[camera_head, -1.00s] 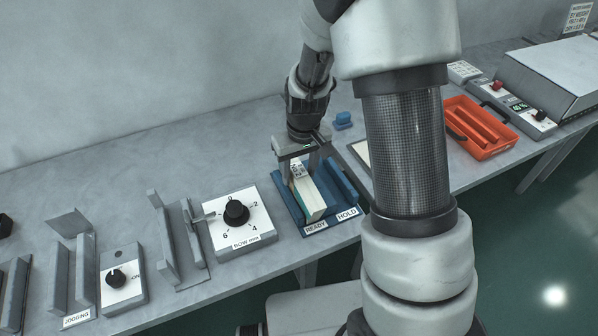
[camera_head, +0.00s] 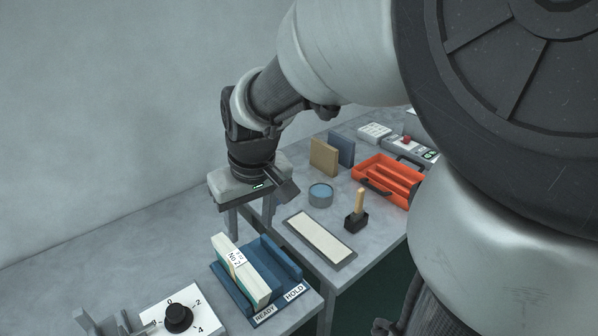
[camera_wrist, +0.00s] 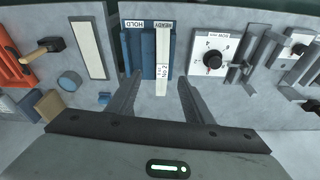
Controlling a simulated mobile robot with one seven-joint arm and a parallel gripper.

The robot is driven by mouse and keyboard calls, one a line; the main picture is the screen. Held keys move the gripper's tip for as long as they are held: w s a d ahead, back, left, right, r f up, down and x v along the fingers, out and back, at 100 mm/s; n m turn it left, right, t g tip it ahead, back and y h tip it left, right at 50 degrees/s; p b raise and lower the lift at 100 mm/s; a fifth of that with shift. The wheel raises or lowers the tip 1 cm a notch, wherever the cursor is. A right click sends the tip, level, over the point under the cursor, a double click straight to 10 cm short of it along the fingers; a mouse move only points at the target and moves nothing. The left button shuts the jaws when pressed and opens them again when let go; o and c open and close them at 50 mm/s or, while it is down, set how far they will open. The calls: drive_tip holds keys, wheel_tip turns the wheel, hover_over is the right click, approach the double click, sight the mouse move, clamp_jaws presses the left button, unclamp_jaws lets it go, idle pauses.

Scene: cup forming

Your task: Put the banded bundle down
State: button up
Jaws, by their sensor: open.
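My gripper (camera_head: 252,226) is open and empty, above and behind the tray, apart from the bundle.
A dial box (camera_head: 180,316) stands left of the tray. To the right lie a pale pad (camera_head: 320,238), a wooden-handled tool in a black holder (camera_head: 357,212), a round blue tin (camera_head: 320,194), two upright blocks (camera_head: 324,157) and an orange tray (camera_head: 388,180).

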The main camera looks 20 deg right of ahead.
drive_tip(key=s+d+r+m+t, duration=0.1)
drive_tip(key=s+d+r+t, duration=0.1)
drive_tip(key=s+r, duration=0.5)
drive_tip(key=s+t, duration=0.1)
drive_tip(key=s, duration=0.3)
drive_tip(key=shift+s+r+m, duration=0.3)
drive_tip(key=shift+s, duration=0.05)
drive_tip(key=shift+r, duration=0.15)
wheel_tip(320, 180, up, 5)
drive_tip(key=p, duration=0.4)
drive_tip(key=shift+f+p, duration=0.2)
drive_tip(key=shift+p, duration=0.2)
